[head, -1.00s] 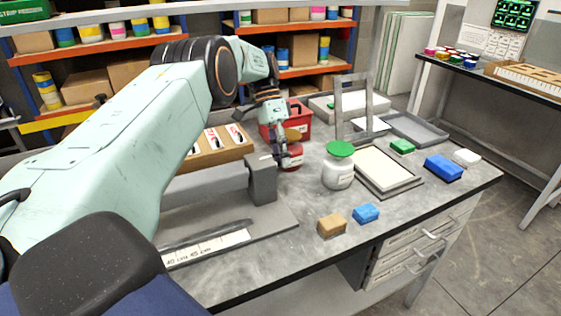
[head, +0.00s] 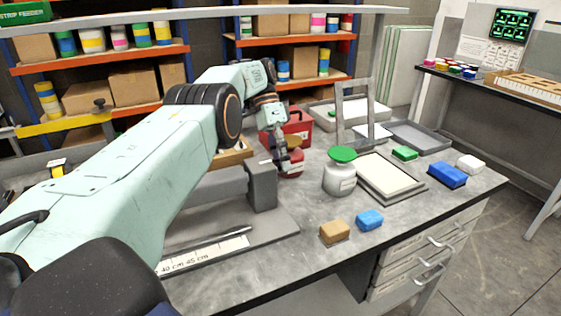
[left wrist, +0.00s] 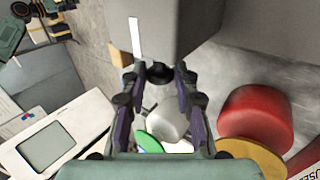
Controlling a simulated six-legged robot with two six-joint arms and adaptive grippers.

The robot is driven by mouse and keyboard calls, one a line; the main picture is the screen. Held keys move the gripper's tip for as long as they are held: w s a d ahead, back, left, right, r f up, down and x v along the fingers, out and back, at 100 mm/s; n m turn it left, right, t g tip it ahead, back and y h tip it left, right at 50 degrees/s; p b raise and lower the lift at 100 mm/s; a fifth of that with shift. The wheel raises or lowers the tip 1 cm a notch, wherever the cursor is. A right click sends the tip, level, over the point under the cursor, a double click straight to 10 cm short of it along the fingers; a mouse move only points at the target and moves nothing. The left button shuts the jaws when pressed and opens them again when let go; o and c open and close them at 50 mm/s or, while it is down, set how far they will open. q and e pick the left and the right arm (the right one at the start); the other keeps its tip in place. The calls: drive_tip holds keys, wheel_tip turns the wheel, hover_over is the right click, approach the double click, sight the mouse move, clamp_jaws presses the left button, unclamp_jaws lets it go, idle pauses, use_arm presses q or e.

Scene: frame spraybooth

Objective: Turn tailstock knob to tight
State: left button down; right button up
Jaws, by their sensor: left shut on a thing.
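The tailstock is a grey block (head: 262,187) on the grey bed plate. It fills the top of the left wrist view (left wrist: 180,30), with a white strip on its face. The tailstock knob (left wrist: 159,72) is small and black and sticks out from the block's side. My left gripper (left wrist: 157,78) has its fingers on both sides of the knob and is shut on it. In the head view the left gripper (head: 275,150) is beyond the tailstock, beside the red jar, and the knob is hidden. My right gripper is not in view.
A white jar with a green lid (head: 340,178) stands to the right. Tan (head: 335,231) and blue (head: 369,219) blocks lie near the front edge.

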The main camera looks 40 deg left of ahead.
use_arm(q)
drive_tip(key=shift+d, duration=0.1)
drive_tip(key=c, duration=1.4)
unclamp_jaws()
drive_tip(key=o, duration=0.4)
drive_tip(key=shift+w, duration=0.2)
drive_tip(key=shift+c, duration=0.2)
drive_tip(key=shift+s, duration=0.2)
